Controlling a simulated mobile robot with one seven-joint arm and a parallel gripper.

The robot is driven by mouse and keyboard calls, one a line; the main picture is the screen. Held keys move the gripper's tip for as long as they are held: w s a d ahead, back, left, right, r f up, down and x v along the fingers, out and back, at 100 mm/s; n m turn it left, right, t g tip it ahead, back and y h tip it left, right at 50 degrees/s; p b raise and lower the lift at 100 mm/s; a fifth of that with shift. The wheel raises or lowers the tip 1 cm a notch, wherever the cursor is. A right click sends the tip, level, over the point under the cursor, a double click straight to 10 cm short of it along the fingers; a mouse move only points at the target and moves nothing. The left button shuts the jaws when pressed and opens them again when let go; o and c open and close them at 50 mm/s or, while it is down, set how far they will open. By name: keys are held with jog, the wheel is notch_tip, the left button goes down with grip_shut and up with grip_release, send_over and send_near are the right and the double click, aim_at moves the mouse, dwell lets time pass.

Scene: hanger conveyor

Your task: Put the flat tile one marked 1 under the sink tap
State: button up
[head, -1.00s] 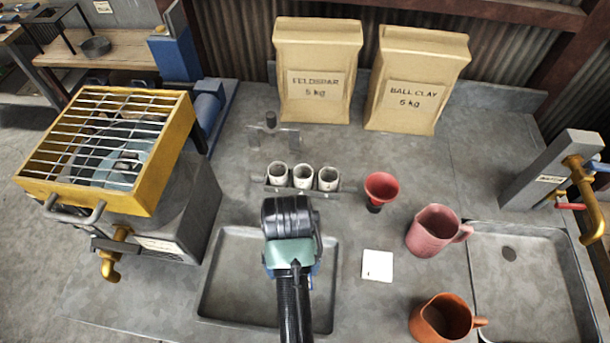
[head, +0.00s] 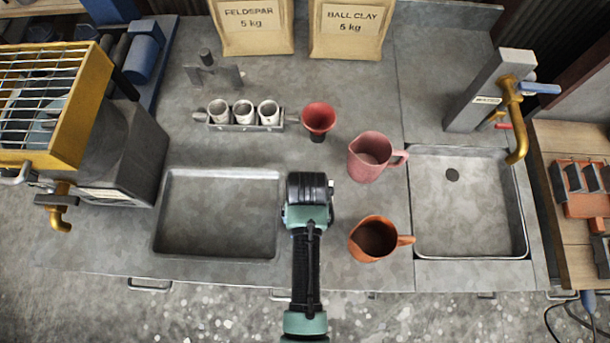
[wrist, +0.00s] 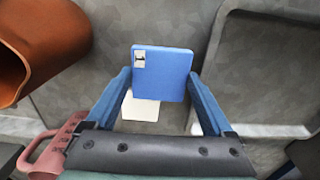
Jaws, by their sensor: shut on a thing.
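My gripper (wrist: 162,95) is shut on a flat blue square tile (wrist: 164,75), with a finger on each side edge. A small white label with a dark mark sits in the tile's corner, too small to read surely. In the head view my gripper (head: 307,180) is over the counter between the two basins, seen from behind, and hides the tile. The brass sink tap (head: 516,120) curves over the right-hand sink basin (head: 470,205), well to the right of my gripper. The basin floor under the tap is bare.
A white square (wrist: 141,107) lies on the counter beneath the held tile. A pink pitcher (head: 368,160) and an orange pitcher (head: 375,240) stand between my gripper and the sink. A red funnel (head: 319,118) and a rack of cups (head: 243,122) stand behind. The left basin (head: 220,215) is empty.

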jog(key=shift+f, duration=1.9)
jog(key=shift+f, duration=0.15)
jog(key=o, duration=1.2)
